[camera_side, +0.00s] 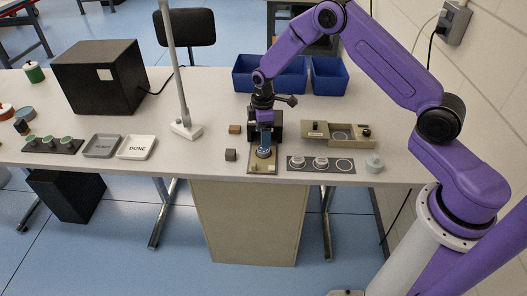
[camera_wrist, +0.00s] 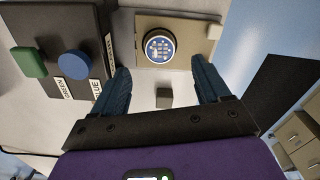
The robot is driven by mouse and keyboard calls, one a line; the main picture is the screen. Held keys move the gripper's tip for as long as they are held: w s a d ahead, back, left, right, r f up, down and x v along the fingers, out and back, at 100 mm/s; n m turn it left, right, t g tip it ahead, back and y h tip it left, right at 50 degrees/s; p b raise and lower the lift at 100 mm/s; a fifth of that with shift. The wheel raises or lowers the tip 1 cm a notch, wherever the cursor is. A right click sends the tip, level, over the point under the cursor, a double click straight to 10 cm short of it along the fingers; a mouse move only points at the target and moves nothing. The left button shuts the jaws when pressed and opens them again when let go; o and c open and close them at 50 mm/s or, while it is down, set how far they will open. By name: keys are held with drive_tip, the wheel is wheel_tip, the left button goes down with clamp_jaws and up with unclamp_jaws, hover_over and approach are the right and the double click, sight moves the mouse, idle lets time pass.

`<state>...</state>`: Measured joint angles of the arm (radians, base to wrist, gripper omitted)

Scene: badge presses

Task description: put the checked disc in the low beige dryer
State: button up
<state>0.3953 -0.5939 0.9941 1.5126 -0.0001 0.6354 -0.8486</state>
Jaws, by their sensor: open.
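The checked disc (camera_wrist: 158,46) is blue with a white grid pattern and sits in a dark round holder on a beige base plate (camera_wrist: 184,30). My gripper (camera_wrist: 161,68) is open, its two blue fingers spread, with the disc just beyond the fingertips and nothing held. In the side view my gripper (camera_side: 265,146) points down over the beige base plate (camera_side: 261,169), and the fingers largely hide the disc. The low beige dryer (camera_side: 314,128) stands to the right of my gripper, with a round recess showing in its open-looking front part.
A black box with green (camera_wrist: 29,62) and blue (camera_wrist: 74,64) buttons stands close by. A small grey block (camera_side: 231,155) lies left of the plate. A dark mat (camera_side: 307,169) with pale round pieces lies right. Blue bins (camera_side: 255,77) stand behind; a lamp post (camera_side: 185,129) stands left.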

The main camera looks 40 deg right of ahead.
sight(264, 151)
drive_tip(key=shift+d+f, duration=0.1)
drive_tip(key=shift+f, duration=2.95)
drive_tip(key=c, duration=1.3)
drive_tip(key=shift+o, duration=0.2)
drive_tip(key=shift+r, duration=0.15)
